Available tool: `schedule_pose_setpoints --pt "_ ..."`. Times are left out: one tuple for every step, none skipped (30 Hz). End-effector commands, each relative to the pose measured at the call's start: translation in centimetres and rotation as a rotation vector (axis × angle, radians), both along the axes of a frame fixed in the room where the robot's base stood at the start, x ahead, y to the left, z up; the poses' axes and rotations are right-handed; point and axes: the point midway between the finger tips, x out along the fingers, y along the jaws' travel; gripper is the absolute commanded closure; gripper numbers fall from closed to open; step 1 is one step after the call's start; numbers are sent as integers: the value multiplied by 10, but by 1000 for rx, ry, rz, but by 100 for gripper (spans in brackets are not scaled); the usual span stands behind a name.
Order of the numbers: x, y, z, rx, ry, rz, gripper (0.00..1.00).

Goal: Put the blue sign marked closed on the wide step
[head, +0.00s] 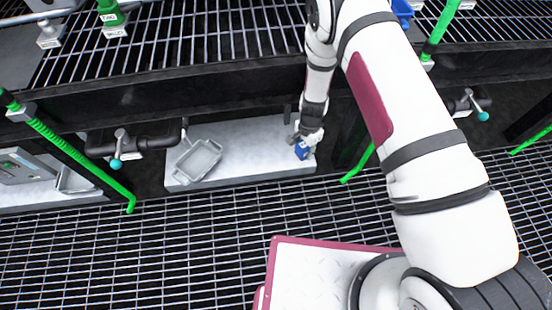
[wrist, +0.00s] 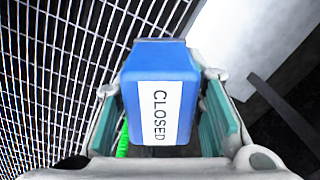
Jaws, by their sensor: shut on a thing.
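The blue sign (wrist: 184,100) carries a white label reading CLOSED and sits between the two finger pads of my gripper (wrist: 170,110) in the wrist view. My gripper is shut on it. In the head view the blue sign (head: 302,152) shows at the end of my arm, with my gripper (head: 306,140) just above it. They are over the right end of a pale wide step (head: 245,142) below the dark beam. I cannot tell whether the sign touches the step.
A grey tray (head: 199,160) with handles lies on the left part of the step. A dark pipe with a teal-tipped valve (head: 118,150) is left of it. Green hoses (head: 75,155) run nearby. Grated floor (head: 190,250) lies in front, and a dark beam (head: 170,90) hangs above.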

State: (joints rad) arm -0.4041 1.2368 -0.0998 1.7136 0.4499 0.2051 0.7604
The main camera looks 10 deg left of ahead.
Motion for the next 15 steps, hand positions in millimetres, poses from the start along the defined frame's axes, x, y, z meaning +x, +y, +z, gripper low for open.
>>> schedule_pose_setpoints --pt "-4 7 -34 0 6 -39 94" --pt "-6 11 -48 0 6 -65 94" --pt "-9 16 -67 1 5 -100 94" --pt "-12 19 -81 1 7 -127 94" --pt "-14 22 -95 2 7 -155 94" --pt "-19 27 -114 2 8 -190 94" --pt "-22 30 -127 3 9 -216 94" --pt "-25 33 -140 3 9 -241 94" --pt "-29 36 -156 4 8 -275 94" --pt "-33 38 -168 4 8 -299 94" --pt "-36 40 -178 3 9 -320 94" --pt "-40 42 -191 4 9 -347 94" --pt "-43 44 -200 4 8 -366 94" --pt "-46 45 -207 4 9 -382 94" --pt "-48 47 -216 4 9 -403 94"
